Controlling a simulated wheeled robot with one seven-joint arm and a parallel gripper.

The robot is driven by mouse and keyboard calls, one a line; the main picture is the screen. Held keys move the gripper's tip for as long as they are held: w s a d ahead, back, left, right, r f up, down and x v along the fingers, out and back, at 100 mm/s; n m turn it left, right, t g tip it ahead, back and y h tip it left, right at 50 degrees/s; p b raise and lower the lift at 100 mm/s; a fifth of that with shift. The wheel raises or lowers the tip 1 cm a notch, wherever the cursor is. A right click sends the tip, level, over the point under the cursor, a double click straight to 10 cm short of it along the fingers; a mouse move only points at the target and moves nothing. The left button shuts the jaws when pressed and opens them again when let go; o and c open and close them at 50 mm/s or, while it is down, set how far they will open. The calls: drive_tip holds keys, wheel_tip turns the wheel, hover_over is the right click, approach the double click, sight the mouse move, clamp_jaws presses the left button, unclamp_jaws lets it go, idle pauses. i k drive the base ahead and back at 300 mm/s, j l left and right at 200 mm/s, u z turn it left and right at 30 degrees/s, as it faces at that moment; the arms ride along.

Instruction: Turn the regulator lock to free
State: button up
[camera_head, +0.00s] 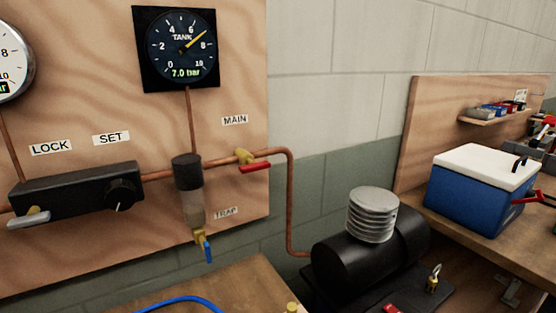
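The black regulator block (80,190) is on the wooden wall panel at the left, under the LOCK (50,147) and SET (111,138) labels. The lock lever (30,219) is a light grey handle with a brass-coloured pivot at the block's lower left. It lies roughly along the block, pointing left. The round black set knob (122,194) is at the block's right end. I see no free or locked marking by the lever. My gripper is not in view.
The tank gauge (181,48) reads 7.0 bar. A red-handled main valve (254,166) and a trap (190,190) with a blue drain lever (207,248) are right of the regulator. A black compressor (345,257) and a blue cooler (477,194) stand farther right. A wooden bench (240,288) with a blue hose is below.

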sight(34, 217)
drive_tip(key=k+u, duration=0.1)
drive_tip(key=u, duration=0.65)
drive_tip(key=k+j+u, duration=0.1)
drive_tip(key=u, duration=0.3)
